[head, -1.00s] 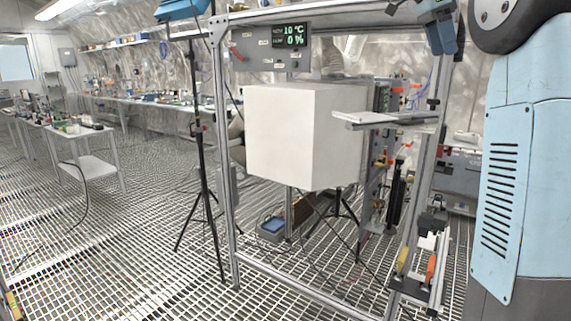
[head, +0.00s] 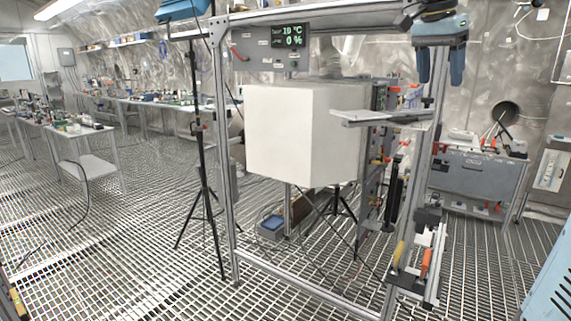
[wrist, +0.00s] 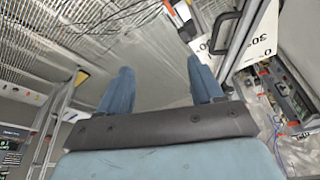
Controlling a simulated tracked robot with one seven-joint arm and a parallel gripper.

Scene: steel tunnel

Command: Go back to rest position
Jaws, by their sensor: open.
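My gripper (head: 441,66) is at the top right of the head view, with its blue fingers pointing down and apart. It overlaps the right upright of the metal frame in the picture. In the wrist view my gripper (wrist: 160,85) shows two blue fingers spread wide with nothing between them. Part of my light blue arm (head: 552,285) shows at the lower right corner of the head view.
A metal frame (head: 226,180) holds a white box (head: 290,135), a small display (head: 290,36) and a shelf (head: 380,117). A black tripod (head: 207,190) stands at its left. A grey cabinet (head: 475,175) stands at the right. Grated floor (head: 120,230) is open at the left.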

